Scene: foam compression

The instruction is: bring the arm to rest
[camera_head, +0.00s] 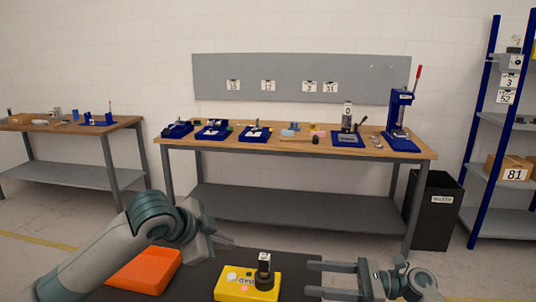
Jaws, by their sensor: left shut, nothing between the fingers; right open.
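My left arm (110,250) comes in from the left, and its gripper (230,241) is shut with nothing in it. It hangs above the dark surface, to the left of and behind a yellow block. My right gripper (312,278) is at the bottom right. Its two fingers point left, are apart and hold nothing.
An orange tray (145,272) lies left of the yellow block, partly behind my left arm. A wooden workbench (290,144) with blue fixtures and a lever press (398,112) stands beyond. A black waste bin (434,215) and blue shelf are right. Floor shows between.

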